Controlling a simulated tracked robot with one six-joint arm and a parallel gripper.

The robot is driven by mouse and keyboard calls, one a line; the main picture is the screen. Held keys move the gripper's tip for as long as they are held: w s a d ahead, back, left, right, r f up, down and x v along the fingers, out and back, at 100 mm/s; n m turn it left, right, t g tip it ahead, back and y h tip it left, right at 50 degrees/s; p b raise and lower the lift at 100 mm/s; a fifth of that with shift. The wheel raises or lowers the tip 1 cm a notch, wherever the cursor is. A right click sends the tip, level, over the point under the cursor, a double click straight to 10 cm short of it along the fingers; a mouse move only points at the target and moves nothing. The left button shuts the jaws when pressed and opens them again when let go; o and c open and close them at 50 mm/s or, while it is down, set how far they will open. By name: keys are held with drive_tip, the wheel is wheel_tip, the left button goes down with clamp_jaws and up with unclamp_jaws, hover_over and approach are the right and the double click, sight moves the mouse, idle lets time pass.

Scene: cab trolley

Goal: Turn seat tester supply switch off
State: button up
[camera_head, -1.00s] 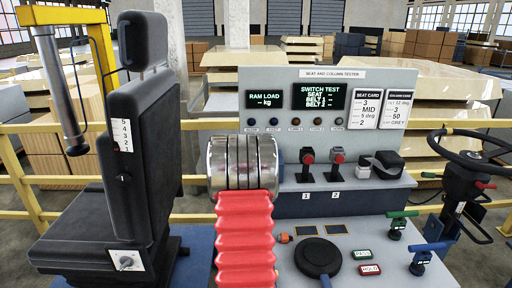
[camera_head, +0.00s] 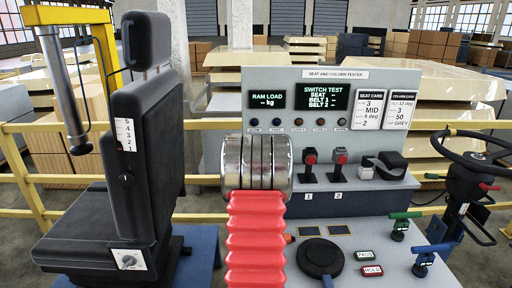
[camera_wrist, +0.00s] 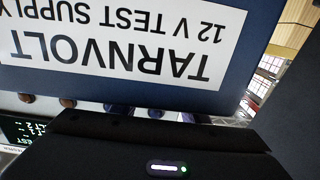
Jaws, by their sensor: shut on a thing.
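The seat tester supply shows in the wrist view as a dark blue box with a white label (camera_wrist: 125,40) reading TARNVOLT 12 V TEST SUPPLY. The label is upside down and very near the camera, cut off by the top edge. No supply switch can be made out. A black block (camera_wrist: 150,150) with a small lit light fills the bottom of that view; I cannot tell whether it is part of my gripper. No gripper fingers show in either view. In the head view my red and metal arm hides part of the console, and the supply box cannot be made out.
The grey tester panel (camera_head: 312,82) has two displays, indicator lamps and two red-topped switches (camera_head: 310,158). A black seat (camera_head: 135,190) stands left and a steering column (camera_head: 470,185) right. Green and blue handles and a black knob (camera_head: 320,257) are on the console. A yellow rail (camera_head: 90,182) runs behind.

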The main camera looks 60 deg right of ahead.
drive_tip(key=o, duration=0.8)
drive_tip(key=shift+a, duration=0.1)
drive_tip(key=v, duration=1.3)
drive_tip(key=shift+s+a+f, duration=0.1)
drive_tip(key=shift+s+a, duration=0.05)
drive_tip(key=shift+a, duration=0.1)
drive_tip(key=shift+s, duration=0.1)
